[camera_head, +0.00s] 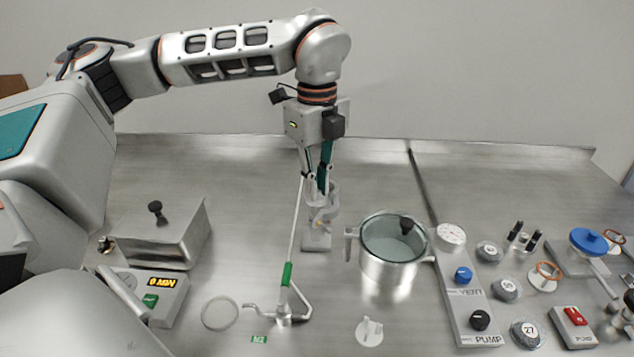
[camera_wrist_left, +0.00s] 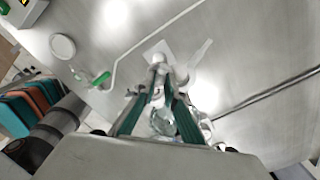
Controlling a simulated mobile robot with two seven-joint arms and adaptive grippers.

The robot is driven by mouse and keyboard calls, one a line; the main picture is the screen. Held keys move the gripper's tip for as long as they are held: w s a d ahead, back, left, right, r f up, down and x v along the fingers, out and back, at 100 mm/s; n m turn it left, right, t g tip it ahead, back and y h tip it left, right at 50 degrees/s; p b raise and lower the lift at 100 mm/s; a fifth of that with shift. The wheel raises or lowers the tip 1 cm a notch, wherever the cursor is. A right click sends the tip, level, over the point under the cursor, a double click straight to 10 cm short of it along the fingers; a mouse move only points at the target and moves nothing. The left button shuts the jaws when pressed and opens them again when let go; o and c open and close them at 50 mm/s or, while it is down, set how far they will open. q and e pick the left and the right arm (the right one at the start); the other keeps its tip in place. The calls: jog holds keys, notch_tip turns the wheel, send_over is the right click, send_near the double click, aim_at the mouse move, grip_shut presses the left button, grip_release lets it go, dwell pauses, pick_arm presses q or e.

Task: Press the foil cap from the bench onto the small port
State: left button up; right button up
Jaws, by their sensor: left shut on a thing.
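My left gripper (camera_head: 322,190) reaches down from above, its fingers close together on something small at the tips. I take this to be the foil cap, but the fingers hide most of it. Directly below is a clear glass piece (camera_head: 326,216) on a small metal stand (camera_head: 316,243). The tips are at the top of the glass piece; I cannot tell whether they touch it. The wrist view shows the closed fingers (camera_wrist_left: 160,75) with shiny clear glass between and behind them. I cannot make out the small port clearly. My right gripper is not in view.
A glass-lidded pot (camera_head: 393,270) stands just right of the stand. A bent metal rod with a green sleeve (camera_head: 287,274) is close on the left. A metal box (camera_head: 160,232), a scale (camera_head: 158,298) and a pump panel (camera_head: 468,305) flank the area. The back of the bench is clear.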

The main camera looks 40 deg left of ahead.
pick_arm(q)
jog(key=o, duration=0.8)
notch_tip(320, 180, up, 12)
dwell(0.8)
